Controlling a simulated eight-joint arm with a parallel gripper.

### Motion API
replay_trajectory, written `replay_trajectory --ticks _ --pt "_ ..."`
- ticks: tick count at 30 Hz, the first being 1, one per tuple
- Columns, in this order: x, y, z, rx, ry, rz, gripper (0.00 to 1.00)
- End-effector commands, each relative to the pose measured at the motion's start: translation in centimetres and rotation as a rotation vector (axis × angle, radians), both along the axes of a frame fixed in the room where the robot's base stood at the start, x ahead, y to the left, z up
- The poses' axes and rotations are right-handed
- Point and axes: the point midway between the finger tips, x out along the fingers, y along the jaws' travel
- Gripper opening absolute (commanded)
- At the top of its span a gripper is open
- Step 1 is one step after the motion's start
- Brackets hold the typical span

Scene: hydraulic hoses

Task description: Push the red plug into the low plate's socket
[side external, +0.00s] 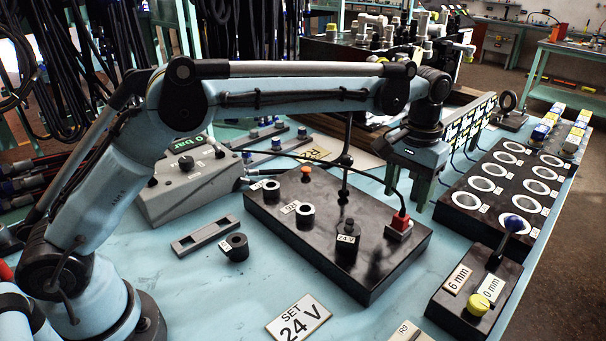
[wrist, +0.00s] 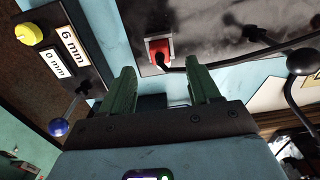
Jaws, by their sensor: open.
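The red plug (side external: 401,221) sits at a pale square socket (side external: 394,236) near the right end of the black plate (side external: 300,243). A black cable rises from the plug. How deep the plug sits cannot be told. In the wrist view the red plug (wrist: 161,51) shows over the pale socket, beyond my fingertips. My gripper (side external: 407,193) is open and points down, just above the plug. In the wrist view, my gripper's two green fingers (wrist: 163,75) are apart with nothing held between them.
On the plate stand a "24 V" block (side external: 347,243), black rings and a thin post. A box with a yellow knob (side external: 478,305) and blue-knobbed lever stands at the right. A rack of white-rimmed holes (side external: 510,183) lies behind it.

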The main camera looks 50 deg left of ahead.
Motion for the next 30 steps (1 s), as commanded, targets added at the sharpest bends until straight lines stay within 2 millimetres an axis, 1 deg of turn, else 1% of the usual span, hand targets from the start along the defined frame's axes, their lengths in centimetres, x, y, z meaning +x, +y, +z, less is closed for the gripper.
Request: replay_trajectory --ticks 1,6,12,18,27,30 --pt "0.0 0.0 1.0 0.0 0.0 0.0 0.61" --pt "0.0 0.0 3.8 0.0 0.0 0.0 0.61" --pt "0.0 0.0 5.7 0.0 0.0 0.0 0.61" --pt "0.0 0.0 6.4 0.0 0.0 0.0 0.61" --pt "0.0 0.0 6.4 0.0 0.0 0.0 0.61" --pt "-0.1 0.3 6.7 -0.002 -0.007 0.001 0.61"
